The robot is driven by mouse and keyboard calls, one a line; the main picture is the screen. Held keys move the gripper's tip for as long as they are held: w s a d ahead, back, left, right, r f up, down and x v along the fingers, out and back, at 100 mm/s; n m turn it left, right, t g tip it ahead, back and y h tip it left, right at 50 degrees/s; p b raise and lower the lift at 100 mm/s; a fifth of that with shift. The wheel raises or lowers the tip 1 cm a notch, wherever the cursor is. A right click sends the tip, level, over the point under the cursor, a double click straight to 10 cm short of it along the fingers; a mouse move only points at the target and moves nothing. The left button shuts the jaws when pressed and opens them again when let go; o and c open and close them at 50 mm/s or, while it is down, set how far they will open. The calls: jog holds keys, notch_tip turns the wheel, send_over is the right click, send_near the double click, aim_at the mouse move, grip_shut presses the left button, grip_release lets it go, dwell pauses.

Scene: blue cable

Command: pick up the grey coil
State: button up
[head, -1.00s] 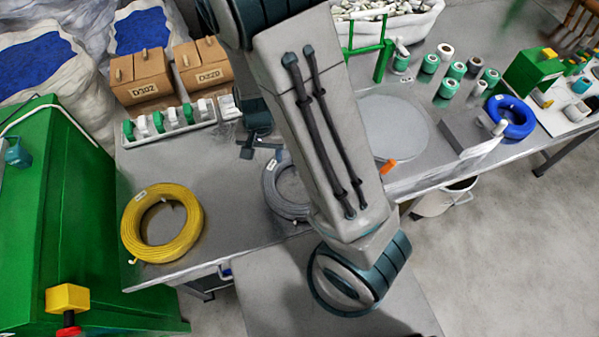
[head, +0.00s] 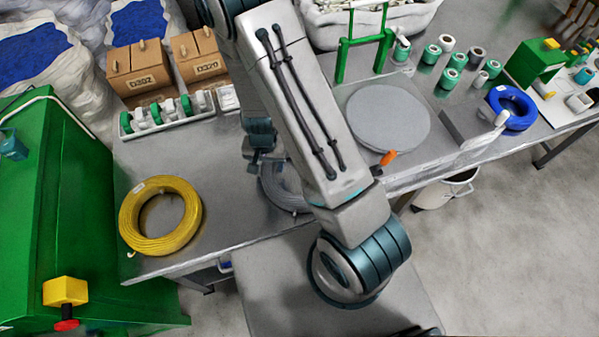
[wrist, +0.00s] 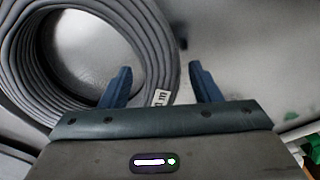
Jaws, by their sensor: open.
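The grey coil (head: 284,187) lies flat on the metal table, partly hidden behind my arm in the head view. In the wrist view the grey coil (wrist: 160,42) fills the upper left, with a small white label on its near right side. My gripper (wrist: 164,78) is open. In the wrist view its left finger overlaps the coil's inner opening and its right finger lies outside the ring, so the coil's right side shows between them. I cannot tell how far above the coil the fingers are. In the head view the gripper (head: 257,160) is at the coil's far left edge.
A yellow coil (head: 160,216) lies to the left on the table (head: 220,235). A tray of green and white spools (head: 170,118) and cardboard boxes (head: 139,68) stand behind. A round grey plate (head: 388,118) is to the right, and a blue coil (head: 511,107) lies farther right.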

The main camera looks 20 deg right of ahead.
jog(key=shift+f, duration=1.3)
grip_shut()
jog(key=shift+w+r, duration=0.1)
jog(key=shift+r, duration=0.05)
